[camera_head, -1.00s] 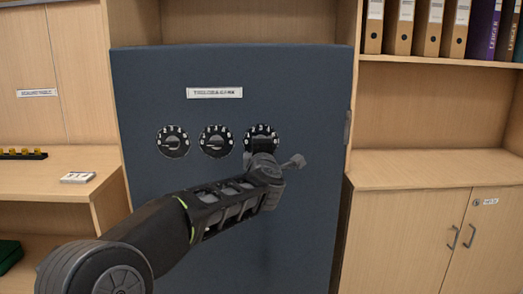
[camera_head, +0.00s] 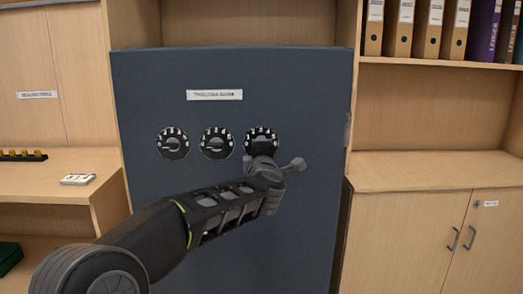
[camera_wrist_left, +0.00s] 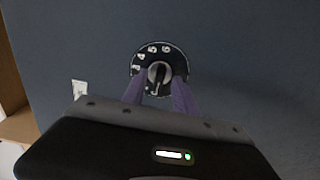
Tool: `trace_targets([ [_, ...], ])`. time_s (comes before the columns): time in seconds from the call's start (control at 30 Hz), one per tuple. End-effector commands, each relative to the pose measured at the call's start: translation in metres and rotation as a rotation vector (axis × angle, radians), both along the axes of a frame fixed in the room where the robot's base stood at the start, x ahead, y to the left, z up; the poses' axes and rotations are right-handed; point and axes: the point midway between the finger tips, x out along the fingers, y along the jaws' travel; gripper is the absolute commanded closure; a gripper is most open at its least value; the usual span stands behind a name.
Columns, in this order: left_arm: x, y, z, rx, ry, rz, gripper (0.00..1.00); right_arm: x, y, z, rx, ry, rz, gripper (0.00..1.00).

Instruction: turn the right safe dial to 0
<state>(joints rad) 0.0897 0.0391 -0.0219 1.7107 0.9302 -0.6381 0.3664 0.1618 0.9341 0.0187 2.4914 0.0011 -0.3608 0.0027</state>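The right safe dial (camera_head: 262,138) is a black disc with white numbers, the rightmost of three in a row on the dark blue safe door (camera_head: 300,220). My left gripper (camera_wrist_left: 158,85) is in front of it. In the left wrist view, its two purple fingers are apart, one on each side of the dial's central knob (camera_wrist_left: 158,73), with a gap visible to the knob. The knob's pointer looks near upright; the exact number is too small to read. In the head view my wrist covers the dial's lower edge. My right gripper is not in view.
The middle dial (camera_head: 216,143) and left dial (camera_head: 173,143) sit close to the left. A white label (camera_head: 214,95) is above them. A wooden cabinet (camera_head: 430,210) stands to the right, and a desk (camera_head: 60,180) to the left. Space before the door's right side is clear.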

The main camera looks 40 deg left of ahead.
Motion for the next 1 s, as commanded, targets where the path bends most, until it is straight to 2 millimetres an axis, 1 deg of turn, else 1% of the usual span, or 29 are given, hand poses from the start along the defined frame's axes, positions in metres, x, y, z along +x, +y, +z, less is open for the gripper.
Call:
trace_targets([
  [0.3,-0.039,-0.03,0.001,0.001,-0.001,-0.003,0.65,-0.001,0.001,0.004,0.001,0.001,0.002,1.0],
  [0.4,-0.05,-0.038,0.001,0.0,-0.001,-0.002,0.65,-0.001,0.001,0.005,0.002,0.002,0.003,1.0],
  [0.5,-0.056,-0.042,0.0,0.0,-0.001,0.0,0.65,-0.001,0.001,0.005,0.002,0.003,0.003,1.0],
  [1.0,-0.057,-0.043,-0.001,0.0,0.0,0.0,0.65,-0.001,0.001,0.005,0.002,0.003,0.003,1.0],
])
